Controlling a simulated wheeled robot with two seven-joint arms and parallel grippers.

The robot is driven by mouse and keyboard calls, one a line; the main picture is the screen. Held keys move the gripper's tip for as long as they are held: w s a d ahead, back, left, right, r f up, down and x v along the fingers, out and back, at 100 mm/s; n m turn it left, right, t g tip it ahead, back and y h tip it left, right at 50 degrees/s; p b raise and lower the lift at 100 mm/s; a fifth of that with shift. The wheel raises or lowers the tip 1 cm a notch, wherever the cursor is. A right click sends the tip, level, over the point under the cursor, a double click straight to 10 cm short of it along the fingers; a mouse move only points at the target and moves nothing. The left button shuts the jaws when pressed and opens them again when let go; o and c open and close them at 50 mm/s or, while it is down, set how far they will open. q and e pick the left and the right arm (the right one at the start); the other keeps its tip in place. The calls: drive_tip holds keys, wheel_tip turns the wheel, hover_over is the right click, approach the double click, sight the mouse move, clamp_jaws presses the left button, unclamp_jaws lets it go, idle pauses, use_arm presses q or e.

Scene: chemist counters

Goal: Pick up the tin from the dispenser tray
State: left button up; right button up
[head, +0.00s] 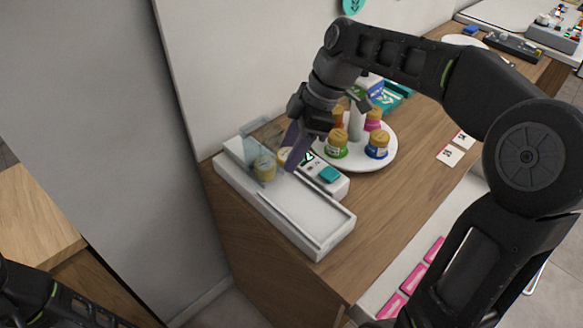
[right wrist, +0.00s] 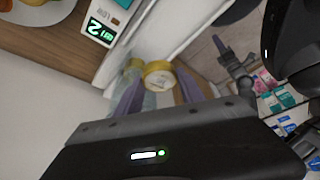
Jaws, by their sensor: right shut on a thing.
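The white dispenser tray (head: 283,222) is a long trough at the near left end of the wooden counter. My right gripper (head: 285,150) reaches down over its back end, with purple fingers. It is shut on a tin (head: 284,158), whose round yellowish lid shows between the fingers in the right wrist view (right wrist: 159,76). A second tin (head: 265,167) stands beside it at the back of the tray, behind a clear guard. My left arm shows at the lower left of the head view. What looks like my left gripper (right wrist: 232,58) shows small in the right wrist view; its opening is unclear.
A dispenser box with a green display (right wrist: 101,32) and a teal button (head: 330,174) adjoins the tray. A round white stand (head: 377,160) holds several gold-lidded jars just behind it. A wall (head: 240,60) rises close at the left. The tray's front is empty.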

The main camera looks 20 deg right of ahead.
wheel_tip(320, 180, up, 8)
drive_tip(key=shift+f+p, duration=0.15)
drive_tip(key=shift+p, duration=0.25)
idle(0.5)
